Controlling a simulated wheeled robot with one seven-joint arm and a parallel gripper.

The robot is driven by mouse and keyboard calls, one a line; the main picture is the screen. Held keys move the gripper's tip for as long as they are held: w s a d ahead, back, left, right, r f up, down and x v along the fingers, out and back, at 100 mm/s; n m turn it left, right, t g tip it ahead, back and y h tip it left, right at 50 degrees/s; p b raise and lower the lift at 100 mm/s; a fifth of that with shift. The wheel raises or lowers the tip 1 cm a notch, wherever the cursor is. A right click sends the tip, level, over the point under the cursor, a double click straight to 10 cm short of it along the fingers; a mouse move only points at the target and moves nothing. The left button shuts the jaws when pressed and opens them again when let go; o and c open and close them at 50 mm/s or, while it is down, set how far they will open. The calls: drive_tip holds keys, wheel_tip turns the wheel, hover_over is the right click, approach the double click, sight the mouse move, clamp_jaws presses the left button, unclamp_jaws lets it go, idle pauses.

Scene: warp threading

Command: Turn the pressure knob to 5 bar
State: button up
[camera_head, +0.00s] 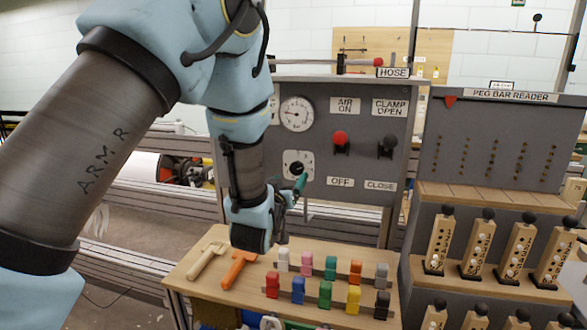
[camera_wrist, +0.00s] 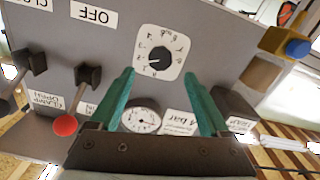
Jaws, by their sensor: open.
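The pressure knob (camera_head: 297,169) is a black knob on a white dial plate on the grey panel, below the gauge. In the wrist view the knob (camera_wrist: 159,57) sits in the middle of its plate, with marks around it too small to read. The round white pressure gauge (camera_head: 297,114) has a dark needle; its bar value is too small to read. It also shows upside down in the wrist view (camera_wrist: 141,121). My gripper (camera_head: 302,182) is open and empty, its green fingers in front of the panel. In the wrist view the fingertips (camera_wrist: 161,72) stand on either side of the dial plate, apart from the knob.
A red-knobbed lever (camera_head: 341,139) and a black-knobbed lever (camera_head: 389,142) stand out from the panel on the right. Below is a wooden table (camera_head: 190,272) with coloured blocks and two handled tools. The peg bar rack (camera_head: 490,140) stands at right.

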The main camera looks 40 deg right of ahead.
sight(296, 169)
drive_tip(key=p+x, duration=0.1)
drive_tip(key=x, duration=0.5)
drive_tip(key=shift+w+d+p, duration=0.1)
drive_tip(key=shift+d+p, duration=0.15)
drive_tip(key=shift+p, duration=0.15)
clamp_jaws()
